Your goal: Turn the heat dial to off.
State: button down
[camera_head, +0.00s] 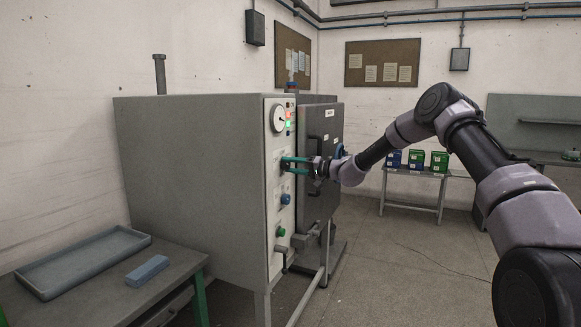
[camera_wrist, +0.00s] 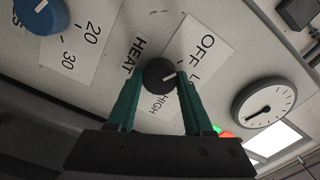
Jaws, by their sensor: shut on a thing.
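The heat dial (camera_wrist: 158,72) is a small round black knob with a white mark, in the upper middle of the wrist view. Its mark points right, towards a label starting with L that a finger partly hides. The OFF label (camera_wrist: 201,46) is above and right of the dial, HEAT is to its left and HIGH below it. My gripper (camera_wrist: 160,76) has its green fingers on either side of the dial, shut on it.
The grey cabinet (camera_head: 190,180) carries a round gauge (camera_head: 278,118), lit lamps and a blue knob (camera_head: 285,199); that knob also shows in the wrist view (camera_wrist: 40,14). A dark door (camera_head: 322,150) is right of the panel. A table with a tray (camera_head: 85,262) stands at the front left.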

jog(key=shift+c, duration=1.5)
grip_release()
jog(key=v, duration=1)
jog(key=shift+d, duration=0.4)
jog(key=shift+s, duration=0.15)
jog(key=shift+r, duration=0.1)
